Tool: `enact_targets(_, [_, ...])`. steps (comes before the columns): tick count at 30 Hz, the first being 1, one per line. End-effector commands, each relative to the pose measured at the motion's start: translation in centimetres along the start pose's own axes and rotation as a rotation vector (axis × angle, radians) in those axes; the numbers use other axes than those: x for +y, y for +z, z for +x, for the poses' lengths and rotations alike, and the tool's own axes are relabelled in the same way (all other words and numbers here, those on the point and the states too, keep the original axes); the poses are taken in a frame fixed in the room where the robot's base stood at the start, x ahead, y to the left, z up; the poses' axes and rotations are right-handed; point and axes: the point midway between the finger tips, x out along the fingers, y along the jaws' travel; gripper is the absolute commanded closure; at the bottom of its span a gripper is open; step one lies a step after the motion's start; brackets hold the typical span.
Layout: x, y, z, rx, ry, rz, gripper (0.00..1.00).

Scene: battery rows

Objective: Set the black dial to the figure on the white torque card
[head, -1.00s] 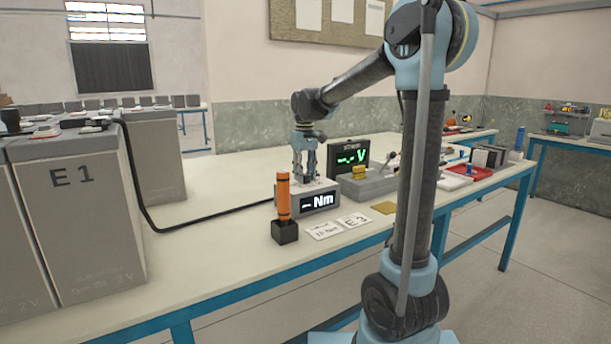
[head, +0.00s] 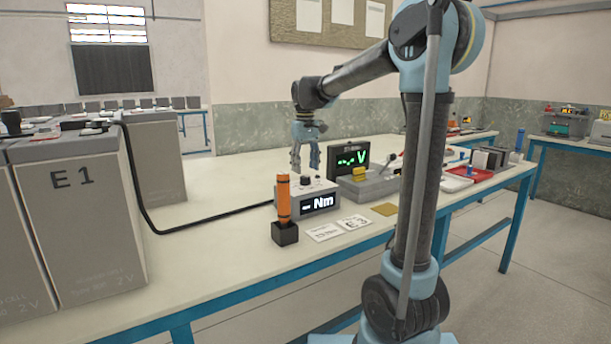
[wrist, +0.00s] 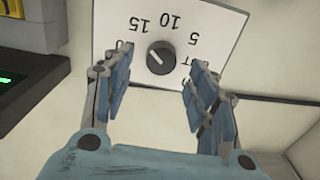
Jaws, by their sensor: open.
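The black dial (wrist: 160,57) sits on a pale panel marked 5, 10 and 15, upside down in the wrist view. Its light mark points up-left, near the 15 side; a further figure is partly hidden by a finger. In the head view the dial (head: 306,181) is on top of the grey box with an "Nm" display (head: 321,203) showing dashes. My gripper (head: 305,168) hangs open and empty just above the dial, its fingers (wrist: 160,82) apart. Two white cards lie in front: one with small unreadable print (head: 323,232), one reading E3 (head: 356,222).
An orange tool (head: 284,198) stands in a black holder left of the box. Large cells (head: 85,220) and a black cable lie left.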

Motion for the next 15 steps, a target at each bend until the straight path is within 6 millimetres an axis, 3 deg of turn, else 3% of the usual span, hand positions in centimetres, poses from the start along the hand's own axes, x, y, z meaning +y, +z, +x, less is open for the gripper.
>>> enact_targets(9, [0.1, -0.1, -5.6, -0.001, 0.000, 0.000, 0.47])
enact_targets(15, [0.1, -0.1, -7.4, -0.001, 0.000, 0.000, 0.47])
